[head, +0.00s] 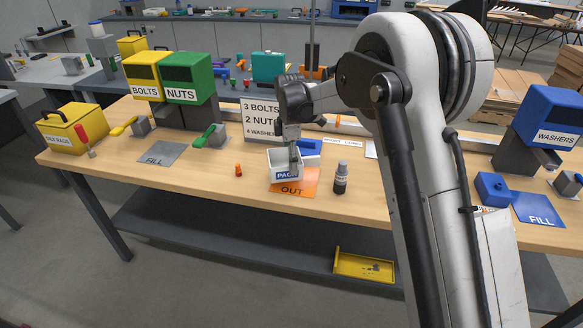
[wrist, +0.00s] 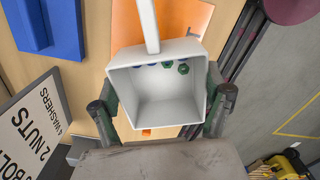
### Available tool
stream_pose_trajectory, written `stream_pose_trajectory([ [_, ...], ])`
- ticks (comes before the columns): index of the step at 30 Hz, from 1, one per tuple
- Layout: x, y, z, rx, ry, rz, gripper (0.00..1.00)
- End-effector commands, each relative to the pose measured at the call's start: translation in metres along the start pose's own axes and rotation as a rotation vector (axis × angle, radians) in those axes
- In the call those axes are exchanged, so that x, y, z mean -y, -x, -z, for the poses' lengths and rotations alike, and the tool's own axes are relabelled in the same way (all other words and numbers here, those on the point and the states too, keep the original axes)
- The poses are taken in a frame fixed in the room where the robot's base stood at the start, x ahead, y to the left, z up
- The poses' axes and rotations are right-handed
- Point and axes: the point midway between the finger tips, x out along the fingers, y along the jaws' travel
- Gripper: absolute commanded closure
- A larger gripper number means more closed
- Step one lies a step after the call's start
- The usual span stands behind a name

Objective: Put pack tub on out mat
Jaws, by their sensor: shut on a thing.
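The white pack tub (head: 284,166) has a blue label and stands over the rear left part of the orange out mat (head: 302,188). My gripper (head: 292,150) comes down at the tub from above. In the wrist view its two dark fingers (wrist: 164,108) lie along opposite sides of the tub (wrist: 158,108), shut on it. A white bar rises from the tub's edge there. Small green and blue parts (wrist: 183,68) lie inside. The mat (wrist: 185,22) shows beyond the tub. I cannot tell whether the tub touches the mat.
A dark bottle (head: 340,178) stands just right of the mat, and an orange piece (head: 238,171) lies to its left. A blue object (head: 307,148) and the count sign (head: 261,118) are close behind. The front table strip is clear.

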Motion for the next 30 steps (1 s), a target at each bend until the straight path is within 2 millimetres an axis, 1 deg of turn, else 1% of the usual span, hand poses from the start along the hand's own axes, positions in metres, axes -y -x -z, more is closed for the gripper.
stream_pose_trajectory([
  [3, -0.004, -0.004, -0.004, 0.000, 0.000, 0.000, 0.50],
  [7, -0.004, -0.012, -0.004, 0.000, 0.001, 0.000, 0.50],
  [12, -0.004, -0.035, -0.004, 0.000, 0.000, 0.000, 0.50],
  [15, -0.004, -0.044, -0.004, 0.000, 0.000, 0.000, 0.50],
  [22, -0.004, -0.044, -0.004, 0.000, 0.000, 0.000, 0.50],
  [26, -0.004, -0.048, -0.004, 0.000, 0.000, 0.000, 0.50],
  [27, -0.004, -0.047, -0.004, 0.000, 0.000, 0.000, 0.12],
  [30, -0.004, -0.047, -0.004, 0.000, 0.000, 0.000, 0.00],
])
